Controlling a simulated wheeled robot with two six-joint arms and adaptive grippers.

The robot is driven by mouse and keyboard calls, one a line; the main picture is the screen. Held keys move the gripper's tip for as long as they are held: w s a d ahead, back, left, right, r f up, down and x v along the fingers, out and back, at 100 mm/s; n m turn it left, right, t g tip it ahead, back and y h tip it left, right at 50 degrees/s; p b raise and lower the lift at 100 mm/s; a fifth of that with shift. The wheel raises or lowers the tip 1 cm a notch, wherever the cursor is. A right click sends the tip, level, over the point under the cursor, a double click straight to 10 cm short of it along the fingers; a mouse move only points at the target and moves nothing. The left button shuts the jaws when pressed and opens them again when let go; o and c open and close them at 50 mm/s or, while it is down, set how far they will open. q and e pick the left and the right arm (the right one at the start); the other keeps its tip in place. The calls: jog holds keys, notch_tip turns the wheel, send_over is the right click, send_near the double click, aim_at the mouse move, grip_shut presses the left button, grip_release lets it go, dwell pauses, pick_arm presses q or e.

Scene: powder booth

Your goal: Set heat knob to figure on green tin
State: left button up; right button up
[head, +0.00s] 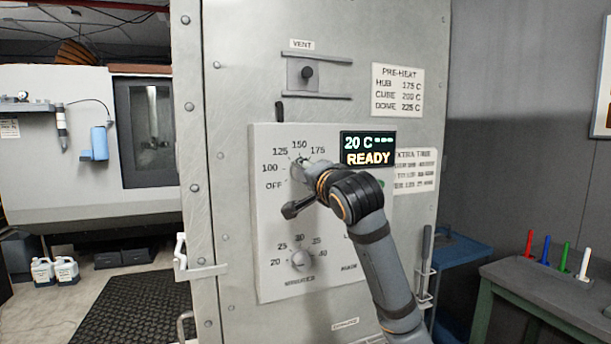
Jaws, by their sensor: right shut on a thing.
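The heat knob (297,172) is on the oven's grey control panel (270,231), mostly hidden behind my right gripper. Figures OFF, 100, 125, 150 and 175 show around it; any higher ones are behind my arm. I cannot read where the knob points. My right gripper (305,173) is shut on the heat knob. The display (368,149) beside it reads 20 C and READY. No green tin shows in this view. My left gripper is not in view.
A minutes knob (301,260) sits lower on the panel. A pre-heat card (397,90) lists hub 175, cube 200 and dome 225 C. A vent slider (307,73) is above. A green-framed bench (540,284) stands right.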

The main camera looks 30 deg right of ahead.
jog(key=o, duration=1.1)
jog(key=shift+o, duration=0.2)
jog(key=v, duration=0.7)
jog(key=shift+s, duration=0.2)
